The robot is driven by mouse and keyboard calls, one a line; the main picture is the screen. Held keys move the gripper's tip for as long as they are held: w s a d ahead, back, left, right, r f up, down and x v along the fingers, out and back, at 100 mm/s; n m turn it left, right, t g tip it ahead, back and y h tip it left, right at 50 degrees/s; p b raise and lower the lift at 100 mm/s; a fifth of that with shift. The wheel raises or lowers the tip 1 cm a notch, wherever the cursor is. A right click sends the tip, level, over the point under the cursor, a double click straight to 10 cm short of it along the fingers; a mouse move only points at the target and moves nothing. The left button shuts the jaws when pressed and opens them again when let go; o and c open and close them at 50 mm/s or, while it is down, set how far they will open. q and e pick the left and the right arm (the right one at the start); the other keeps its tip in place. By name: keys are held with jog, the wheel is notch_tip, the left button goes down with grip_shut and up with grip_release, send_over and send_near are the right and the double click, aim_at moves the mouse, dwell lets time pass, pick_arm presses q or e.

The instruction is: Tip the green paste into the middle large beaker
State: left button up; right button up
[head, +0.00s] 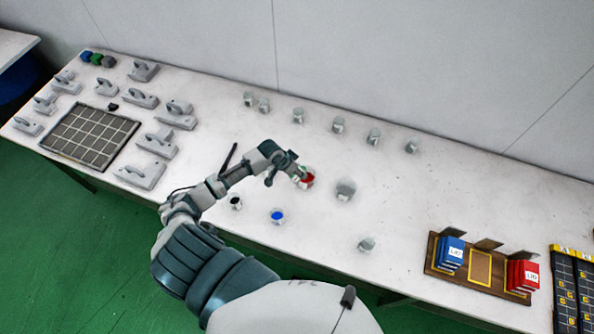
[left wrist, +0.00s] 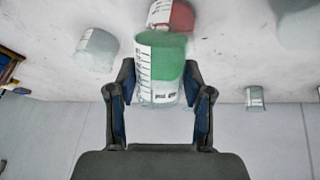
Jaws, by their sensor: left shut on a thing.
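My left gripper (head: 290,170) is shut on a small clear beaker of green paste (left wrist: 165,62), with one finger on each side of it in the left wrist view. In the head view the held beaker is small and mostly hidden by the gripper. A clear beaker with red contents (head: 306,182) is right beside it, also in the left wrist view (left wrist: 172,14); I cannot tell whether they touch. A large empty-looking beaker (head: 346,189) stands to the right. I cannot tell which beaker is the middle large one. My right gripper is not in view.
Beakers with black (head: 235,202) and blue (head: 277,217) contents stand near the front. Another clear beaker (head: 366,244) is at front right, and several small ones (head: 338,125) line the back. A wooden rack (head: 480,272) holds blue and red boxes. A grid tray (head: 91,136) lies left.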

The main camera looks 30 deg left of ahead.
pick_arm(q)
jog(key=shift+w+f+g, duration=0.1)
jog(key=shift+w+g, duration=0.35)
jog(key=shift+g, duration=0.25)
jog(key=shift+w+f+g+y, duration=0.2)
jog(key=shift+g+y, duration=0.1)
jog(key=shift+g, duration=0.5)
jog(key=shift+w+d+g, duration=0.1)
jog(key=shift+d+g, duration=0.1)
jog(key=shift+g, duration=0.2)
jog(key=shift+w+d+r+g+y, duration=0.1)
jog(key=shift+w+r+g+y, duration=0.15)
jog(key=shift+g, duration=0.35)
jog(key=shift+w+d+r+g+y, duration=0.1)
jog(key=shift+w+r+g+y, duration=0.1)
jog(key=shift+g, duration=0.4)
jog(key=shift+w+a+f+n+g+b, duration=0.1)
jog(key=shift+w+f+n+g+b, duration=0.15)
jog(key=shift+g+b, duration=0.4)
jog(key=shift+r, duration=0.15)
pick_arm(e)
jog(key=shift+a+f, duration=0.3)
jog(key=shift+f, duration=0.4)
pick_arm(q)
jog(key=shift+g, duration=0.25)
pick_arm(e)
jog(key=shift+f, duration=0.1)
